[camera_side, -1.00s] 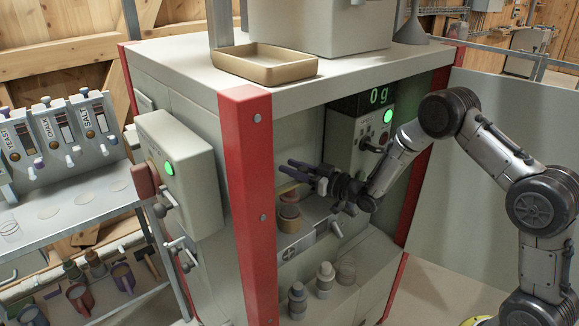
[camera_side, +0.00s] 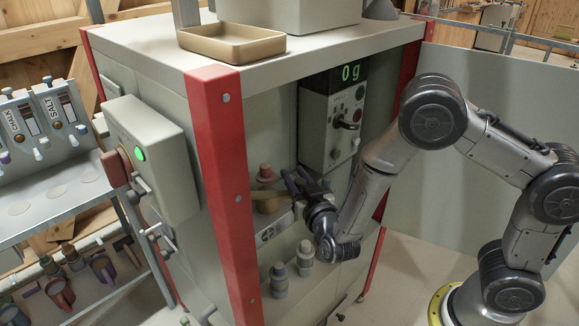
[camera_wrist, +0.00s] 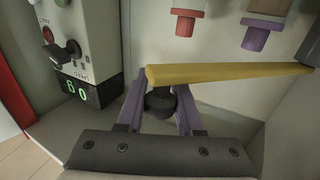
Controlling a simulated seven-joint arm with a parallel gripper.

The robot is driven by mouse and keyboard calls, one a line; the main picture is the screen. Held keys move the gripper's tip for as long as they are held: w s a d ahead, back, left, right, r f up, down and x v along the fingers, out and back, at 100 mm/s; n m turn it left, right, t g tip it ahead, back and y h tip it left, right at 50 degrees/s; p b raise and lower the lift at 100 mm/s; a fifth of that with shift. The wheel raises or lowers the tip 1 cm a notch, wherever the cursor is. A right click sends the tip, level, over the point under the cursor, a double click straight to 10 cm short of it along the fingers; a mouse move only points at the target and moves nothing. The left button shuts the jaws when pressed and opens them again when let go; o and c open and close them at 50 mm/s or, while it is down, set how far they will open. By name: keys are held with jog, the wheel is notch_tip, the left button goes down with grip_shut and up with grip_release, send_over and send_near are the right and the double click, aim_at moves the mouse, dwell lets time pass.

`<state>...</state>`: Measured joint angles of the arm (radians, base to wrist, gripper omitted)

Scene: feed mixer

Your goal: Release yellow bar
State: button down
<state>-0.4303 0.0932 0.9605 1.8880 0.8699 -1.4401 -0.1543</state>
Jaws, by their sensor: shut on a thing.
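The yellow bar (camera_wrist: 230,72) runs across the wrist view, from just above my fingers to the right edge. In the side view the bar (camera_side: 268,204) shows small inside the machine's bay, left of my gripper. My gripper (camera_wrist: 160,97) has its two purple fingers on either side of a dark round knob (camera_wrist: 161,104) under the bar's left end. The fingers are shut on this part of the bar. In the side view my gripper (camera_side: 298,182) reaches into the bay from the right. The exact contact is partly hidden.
A control panel (camera_side: 333,122) with a display reading 0 g stands above my gripper. Reddish and purple capped pieces (camera_wrist: 185,22) hang behind the bar. Stacked containers (camera_side: 279,280) stand on the lower ledge. A red post (camera_side: 222,180) borders the bay on the left.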

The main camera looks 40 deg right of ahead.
jog(key=s+a+m+g+h, duration=0.7)
jog(key=a+h, duration=0.1)
jog(key=a, duration=0.2)
jog(key=shift+s+a+g, duration=0.2)
jog(key=shift+s+g, duration=0.1)
jog(key=shift+s, duration=0.1)
jog(key=shift+a+r, duration=0.1)
jog(key=c, duration=0.8)
grip_release()
jog(key=shift+c, duration=0.2)
jog(key=o, duration=0.3)
jog(key=v, duration=0.7)
jog(key=shift+a, duration=0.2)
